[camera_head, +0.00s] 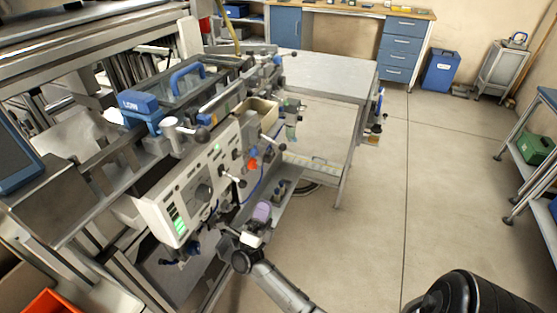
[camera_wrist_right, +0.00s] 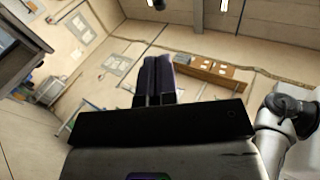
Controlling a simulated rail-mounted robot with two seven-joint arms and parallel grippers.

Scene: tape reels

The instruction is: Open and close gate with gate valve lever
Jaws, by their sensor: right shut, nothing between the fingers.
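The machine (camera_head: 195,185) has a white control panel with a green display and a dark dial. Several levers with black ball knobs stick out of it: one on the panel front (camera_head: 240,183), one farther right (camera_head: 281,146), and one on a pale cylinder on top (camera_head: 200,134). I cannot tell which is the gate valve lever. A gate is not clearly made out. My right gripper (camera_head: 262,212) is in front of the panel, low and to its right, apart from the knobs. Its purple fingers are together and empty in the right wrist view (camera_wrist_right: 158,78). My left gripper is not seen.
A grey table (camera_head: 320,72) stands behind the machine. Blue drawers (camera_head: 402,48) and a blue bin (camera_head: 441,70) are at the back. A shelf with a green case (camera_head: 536,149) is at the right. The floor (camera_head: 400,190) between is clear.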

